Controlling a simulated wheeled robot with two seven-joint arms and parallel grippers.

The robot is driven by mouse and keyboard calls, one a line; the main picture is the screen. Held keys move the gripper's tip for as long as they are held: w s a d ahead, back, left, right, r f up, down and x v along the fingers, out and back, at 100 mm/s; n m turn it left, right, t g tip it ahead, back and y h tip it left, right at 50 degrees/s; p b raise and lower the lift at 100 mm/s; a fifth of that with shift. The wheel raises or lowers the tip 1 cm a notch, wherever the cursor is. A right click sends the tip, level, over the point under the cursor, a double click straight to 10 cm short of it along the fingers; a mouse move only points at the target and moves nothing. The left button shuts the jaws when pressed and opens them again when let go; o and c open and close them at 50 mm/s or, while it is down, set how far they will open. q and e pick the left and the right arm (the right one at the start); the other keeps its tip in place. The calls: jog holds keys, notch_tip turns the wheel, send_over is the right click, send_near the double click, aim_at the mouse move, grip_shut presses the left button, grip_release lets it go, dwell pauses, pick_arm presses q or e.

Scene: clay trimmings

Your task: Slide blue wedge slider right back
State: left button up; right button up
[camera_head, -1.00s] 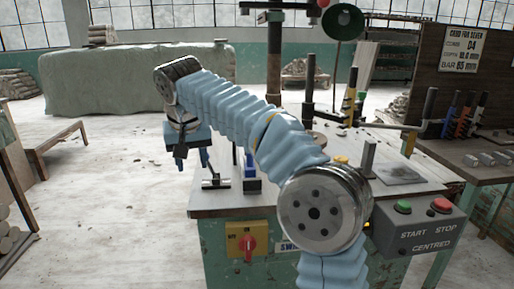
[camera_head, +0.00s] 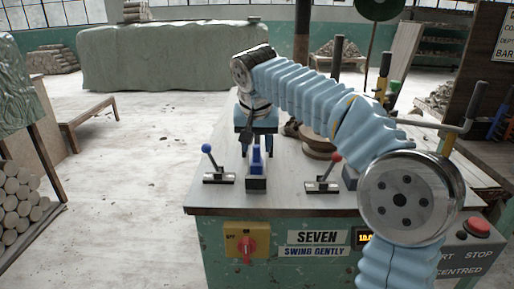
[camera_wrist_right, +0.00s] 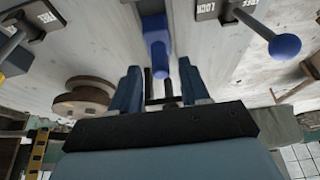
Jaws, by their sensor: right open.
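The blue wedge slider (camera_head: 256,158) sits in a dark holder at the front of the bench top, between two levers. It also shows in the right wrist view (camera_wrist_right: 157,42), at top centre, with a rounded blue end toward the gripper. My right gripper (camera_head: 257,146) is over the slider, pointing down. In the right wrist view its two blue fingers (camera_wrist_right: 159,82) are apart, with the slider's end in line with the gap between them. I cannot tell whether a finger touches it. The slider's far part is partly hidden. My left gripper is not in view.
A blue-knobbed lever (camera_head: 207,149) stands left of the slider and a red-knobbed lever (camera_head: 336,158) right of it, both close. A round wooden piece (camera_head: 318,147) lies behind. A red rotary switch (camera_head: 246,247) is on the bench front. The bench's left side is clear.

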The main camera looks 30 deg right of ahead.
jog(key=shift+x, duration=1.1)
jog(key=shift+c, duration=0.2)
grip_shut()
